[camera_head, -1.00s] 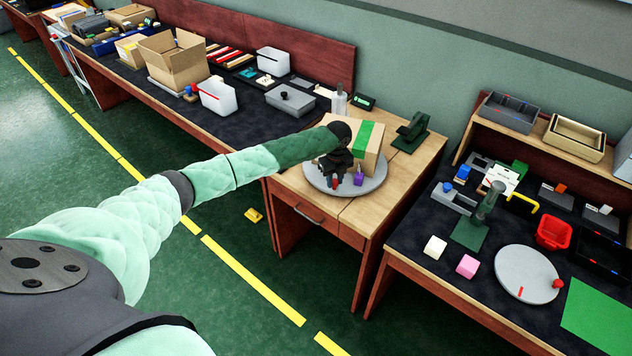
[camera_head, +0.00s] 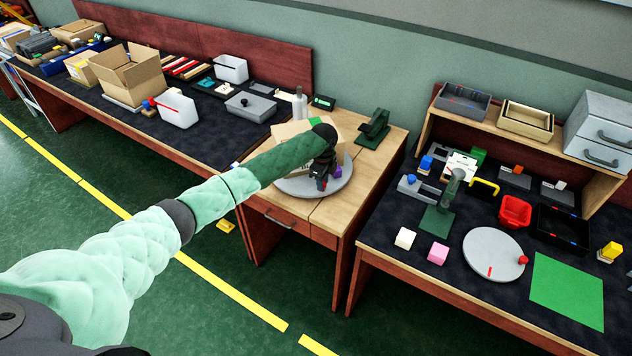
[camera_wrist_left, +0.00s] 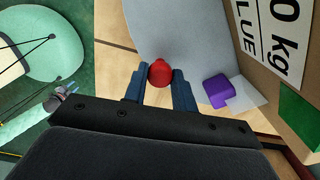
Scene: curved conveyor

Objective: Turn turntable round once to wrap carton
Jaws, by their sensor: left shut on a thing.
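The turntable (camera_head: 341,184) is a grey round disc on a light wooden table. The carton (camera_head: 290,131), light brown with a green strip, stands on it, largely hidden behind my left arm. My left gripper (camera_head: 322,182) is at the disc's near rim. In the left wrist view its fingers (camera_wrist_left: 158,88) are shut on a red knob (camera_wrist_left: 159,72). A purple block (camera_wrist_left: 217,92) sits on the disc beside the carton (camera_wrist_left: 268,65), whose printed label shows close by. My right gripper is not in view.
A dark green dispenser-like stand (camera_head: 374,127) and a white bottle (camera_head: 299,103) are at the back of the wooden table. The right bench holds another grey disc (camera_head: 490,252), a red bin (camera_head: 514,211) and a green mat (camera_head: 567,290). Green floor lies in front.

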